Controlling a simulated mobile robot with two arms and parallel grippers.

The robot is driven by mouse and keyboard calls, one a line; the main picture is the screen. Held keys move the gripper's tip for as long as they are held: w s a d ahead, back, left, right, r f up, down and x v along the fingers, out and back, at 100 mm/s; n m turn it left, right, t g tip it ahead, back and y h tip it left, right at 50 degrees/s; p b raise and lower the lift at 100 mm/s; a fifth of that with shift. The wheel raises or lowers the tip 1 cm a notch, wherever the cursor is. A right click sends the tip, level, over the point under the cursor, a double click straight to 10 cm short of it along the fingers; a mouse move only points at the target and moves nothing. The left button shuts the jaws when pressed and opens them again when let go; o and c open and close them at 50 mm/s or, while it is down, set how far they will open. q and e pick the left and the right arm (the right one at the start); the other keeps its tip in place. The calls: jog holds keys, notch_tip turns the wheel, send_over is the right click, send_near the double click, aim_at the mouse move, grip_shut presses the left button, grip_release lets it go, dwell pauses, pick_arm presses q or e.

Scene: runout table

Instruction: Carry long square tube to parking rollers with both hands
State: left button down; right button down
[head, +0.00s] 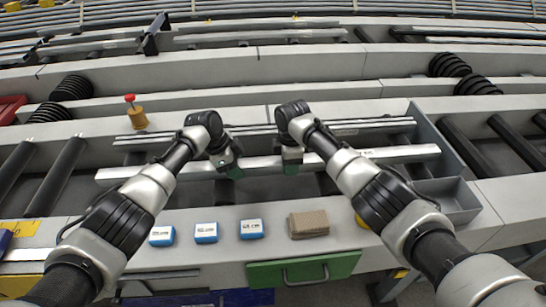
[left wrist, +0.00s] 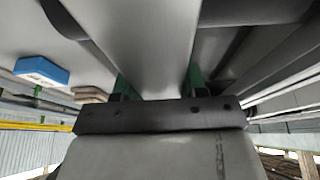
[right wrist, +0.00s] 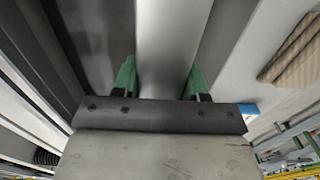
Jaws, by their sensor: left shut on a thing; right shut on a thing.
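The long square tube (head: 390,153) is a pale metal bar lying left to right across the middle of the head view. My left gripper (head: 231,170) is shut on it left of its middle. My right gripper (head: 291,166) is shut on it a short way to the right. The tube also runs between the green fingers in the left wrist view (left wrist: 157,45) and in the right wrist view (right wrist: 166,50). Dark rollers (head: 55,177) show at the left and more rollers (head: 515,140) at the right. I cannot tell whether the tube touches what lies beneath it.
Thinner bars (head: 375,125) lie just behind the tube. A grey bin (head: 450,195) stands at the right. Several blue boxes (head: 206,232) and a brown cloth stack (head: 308,224) lie on the front ledge. A brass piece with a red knob (head: 137,117) stands behind at left.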

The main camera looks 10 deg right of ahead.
pick_arm(q)
jog(key=shift+a+f+b, duration=0.1)
jog(key=shift+f+b, duration=0.4)
jog(key=shift+f, duration=0.15)
pick_arm(e)
jog(key=shift+w+d+f, duration=0.1)
jog(key=shift+f, duration=0.5)
pick_arm(q)
jog(key=c, duration=0.6)
grip_release()
jog(key=shift+r, duration=0.2)
pick_arm(e)
jog(key=c, duration=0.6)
grip_release()
jog(key=shift+r, duration=0.2)
pick_arm(q)
jog(key=shift+s, duration=0.1)
jog(key=v, duration=1)
jog(key=shift+a+r, duration=0.2)
jog(key=shift+r, duration=0.15)
jog(key=shift+a+r, duration=0.2)
jog(key=shift+r, duration=0.3)
pick_arm(e)
notch_tip(320, 180, up, 12)
pick_arm(q)
jog(key=shift+r, duration=0.1)
